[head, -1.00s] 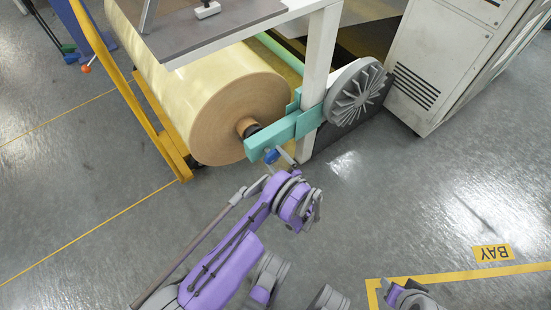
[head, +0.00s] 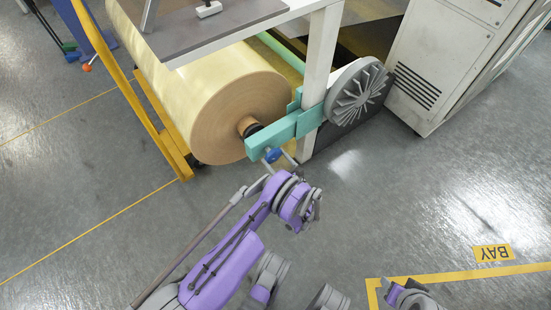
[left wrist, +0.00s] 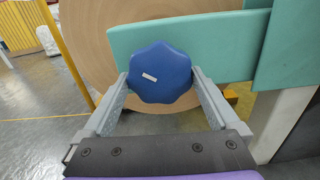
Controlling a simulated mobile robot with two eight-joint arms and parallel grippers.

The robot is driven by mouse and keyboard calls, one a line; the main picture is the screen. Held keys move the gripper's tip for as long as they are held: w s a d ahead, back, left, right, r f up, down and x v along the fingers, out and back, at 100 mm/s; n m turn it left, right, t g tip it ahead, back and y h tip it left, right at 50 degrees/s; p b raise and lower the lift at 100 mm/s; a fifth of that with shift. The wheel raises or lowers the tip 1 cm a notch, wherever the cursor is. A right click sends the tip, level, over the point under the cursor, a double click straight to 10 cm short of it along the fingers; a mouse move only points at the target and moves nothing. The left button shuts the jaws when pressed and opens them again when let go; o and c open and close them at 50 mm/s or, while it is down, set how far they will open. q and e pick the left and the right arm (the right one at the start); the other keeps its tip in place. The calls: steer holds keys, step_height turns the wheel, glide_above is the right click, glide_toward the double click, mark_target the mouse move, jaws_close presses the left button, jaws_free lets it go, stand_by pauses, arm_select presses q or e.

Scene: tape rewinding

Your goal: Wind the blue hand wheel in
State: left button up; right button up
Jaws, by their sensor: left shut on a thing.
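The blue hand wheel (head: 272,155) sits at the lower front of the green bracket arm (head: 270,140), beside the end of the big tan roll (head: 228,118). In the left wrist view the wheel (left wrist: 160,72) is a lobed blue knob with a small white label, tilted, in front of the green bar (left wrist: 215,45). My left gripper (head: 279,160) is shut on the wheel. Its two grey fingers touch the rim from both sides, as the left wrist view (left wrist: 160,82) shows. The wheel's shaft is hidden behind it.
A white frame post (head: 319,75) and a grey ribbed disc (head: 355,92) stand right of the bracket. A yellow rail (head: 130,90) runs along the roll's left side. A white cabinet (head: 445,60) stands at the upper right. The grey floor in front is clear.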

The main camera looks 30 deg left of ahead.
arm_select(q)
steer(key=m, duration=0.5)
steer(key=shift+s+m, duration=0.15)
steer(key=shift+m, duration=2.35)
steer(key=o, duration=1)
steer(key=shift+r, duration=0.1)
steer(key=p+v, duration=0.2)
steer(key=v, duration=0.9)
steer(key=shift+a, duration=0.1)
